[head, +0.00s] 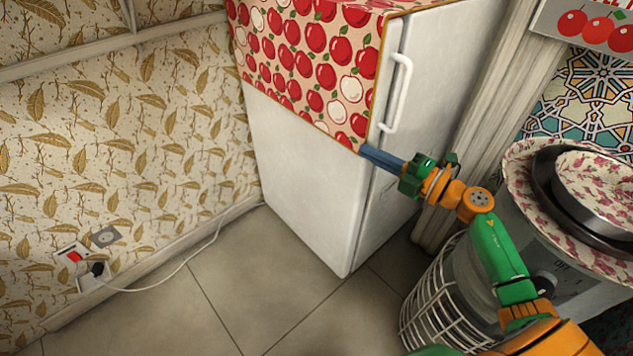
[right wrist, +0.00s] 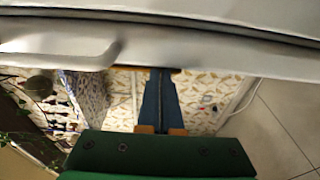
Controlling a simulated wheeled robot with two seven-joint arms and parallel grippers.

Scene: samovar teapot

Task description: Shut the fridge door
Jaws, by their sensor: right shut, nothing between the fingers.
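The white fridge (head: 300,185) stands against the patterned wall, its top and upper side draped with a red-apple cloth (head: 315,55). Its door (head: 445,60) faces right, with a white vertical handle (head: 398,92). My right gripper (head: 368,153) has its blue fingers shut and empty, at the fridge's front edge below the handle. I cannot tell whether they touch it. In the right wrist view, the shut fingers (right wrist: 160,78) point at the white edge, with the handle (right wrist: 60,60) to the left and a dark seam above. Whether the door stands slightly ajar is unclear. My left gripper is not in view.
A round grey appliance (head: 575,265) holding a floral plate and dark pan (head: 550,185) stands at the right, beside a white wire rack (head: 440,300). A white cable (head: 190,255) runs from a wall socket (head: 75,258) to behind the fridge. The tiled floor (head: 250,290) in front is clear.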

